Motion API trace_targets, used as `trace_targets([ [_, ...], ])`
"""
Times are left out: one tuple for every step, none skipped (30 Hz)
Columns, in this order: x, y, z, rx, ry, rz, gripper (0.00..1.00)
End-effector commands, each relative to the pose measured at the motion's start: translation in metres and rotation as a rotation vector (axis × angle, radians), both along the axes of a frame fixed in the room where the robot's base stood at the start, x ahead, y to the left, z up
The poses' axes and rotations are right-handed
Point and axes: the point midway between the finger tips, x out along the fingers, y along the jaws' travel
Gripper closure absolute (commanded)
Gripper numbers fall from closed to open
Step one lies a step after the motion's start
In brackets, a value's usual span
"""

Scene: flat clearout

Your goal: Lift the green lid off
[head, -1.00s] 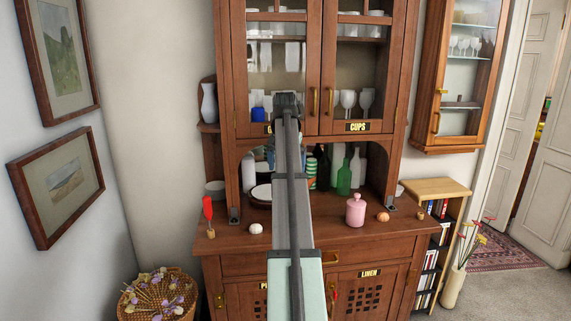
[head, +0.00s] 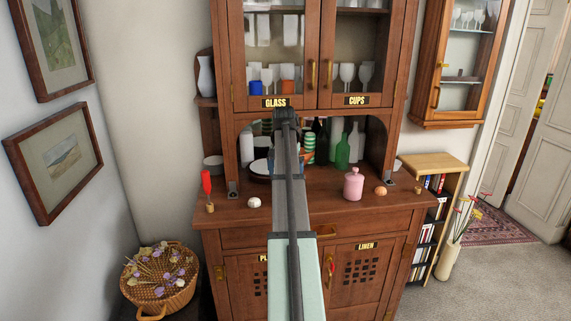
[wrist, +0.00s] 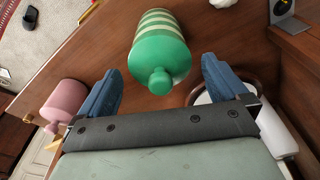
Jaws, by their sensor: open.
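The green lid (wrist: 159,72) with a round knob sits on a green-and-cream striped jar (wrist: 160,22) in the wrist view. My gripper (wrist: 160,66) is open, with one blue finger on each side of the lid. I see no clear contact between the fingers and the lid. In the head view my arm hides most of the gripper, and the striped jar (head: 308,141) shows partly beside it in the dresser's niche.
A pink lidded jar (head: 353,184) stands on the dresser top, also in the wrist view (wrist: 66,98). A green bottle (head: 342,152) and dark bottles are close behind. A plate stack (head: 260,167), a white ball (head: 253,202) and a brown egg-like object (head: 380,191) stand nearby.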

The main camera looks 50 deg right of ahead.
Motion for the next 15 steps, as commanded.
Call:
trace_targets([
  [-0.0001,0.0,-0.0025,0.0,0.0,0.0,0.0],
  [0.0,-0.0002,-0.0034,0.0,0.0,0.0,0.0],
  [0.0,-0.0003,-0.0042,0.0,0.0,0.0,0.0],
  [0.0,-0.0004,-0.0047,0.0,0.0,0.0,0.0],
  [0.0001,-0.0005,-0.0049,0.0,0.0,0.0,0.0],
  [0.0001,-0.0006,-0.0052,0.0,0.0,0.0,0.0],
  [0.0001,-0.0006,-0.0052,0.0,0.0,0.0,0.0],
  [0.0001,-0.0006,-0.0052,0.0,0.0,0.0,0.0],
  [0.0001,-0.0006,-0.0052,0.0,0.0,0.0,0.0],
  [0.0001,-0.0006,-0.0051,0.0,0.0,0.0,0.0],
  [0.0001,-0.0006,-0.0051,0.0,0.0,0.0,0.0],
  [0.0001,-0.0006,-0.0051,0.0,0.0,0.0,0.0],
  [0.0001,-0.0006,-0.005,0.0,0.0,0.0,0.03],
  [0.0001,-0.0006,-0.005,0.0,0.0,0.0,0.06],
  [0.0001,-0.0006,-0.005,0.0,0.0,0.0,0.1],
])
